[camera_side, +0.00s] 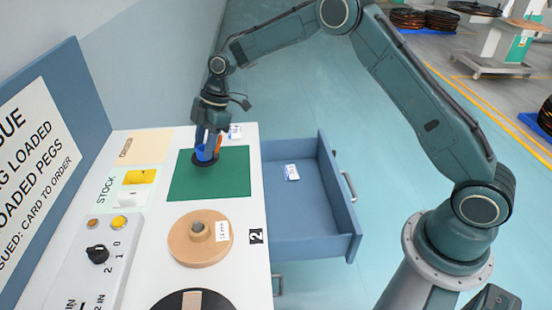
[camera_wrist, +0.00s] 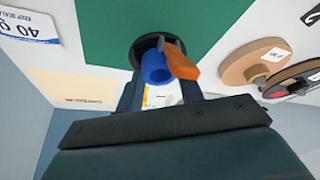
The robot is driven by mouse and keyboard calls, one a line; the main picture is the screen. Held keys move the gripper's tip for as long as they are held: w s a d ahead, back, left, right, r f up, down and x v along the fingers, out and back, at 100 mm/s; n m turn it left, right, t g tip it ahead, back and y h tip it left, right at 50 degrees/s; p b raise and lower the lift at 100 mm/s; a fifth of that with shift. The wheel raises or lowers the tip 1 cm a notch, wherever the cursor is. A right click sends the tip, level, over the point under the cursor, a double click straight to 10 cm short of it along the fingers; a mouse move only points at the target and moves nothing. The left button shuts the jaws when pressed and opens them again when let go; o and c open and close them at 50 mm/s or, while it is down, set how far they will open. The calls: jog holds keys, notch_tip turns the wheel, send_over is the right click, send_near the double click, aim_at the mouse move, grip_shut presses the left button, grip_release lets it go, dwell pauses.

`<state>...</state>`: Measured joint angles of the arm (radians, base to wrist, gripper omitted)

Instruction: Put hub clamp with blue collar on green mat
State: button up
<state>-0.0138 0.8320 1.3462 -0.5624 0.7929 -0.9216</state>
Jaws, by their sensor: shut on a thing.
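The hub clamp has a blue collar (camera_side: 201,153), a black round base and an orange lever (camera_side: 219,143). The wrist view shows its collar (camera_wrist: 155,68), its lever (camera_wrist: 183,63) and part of its base (camera_wrist: 147,44). My gripper (camera_side: 207,149) points down and is shut on the clamp, which looks upright. The green mat (camera_side: 223,182) lies on the white bench. The clamp's base appears over the mat's back part; I cannot tell whether it touches. The mat also shows in the wrist view (camera_wrist: 103,30).
A tan reel (camera_side: 185,246) sits in front of the mat, with a dark reel (camera_side: 168,302) nearer. A control panel (camera_side: 84,262) and stock tray (camera_side: 130,186) are at left. A blue drawer (camera_side: 305,215) stands open at the right. The mat's front part is bare.

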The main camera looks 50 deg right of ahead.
jog(key=shift+f, duration=2.05)
jog(key=shift+f, duration=0.15)
jog(key=o, duration=1.1)
jog(key=shift+v, duration=6.15)
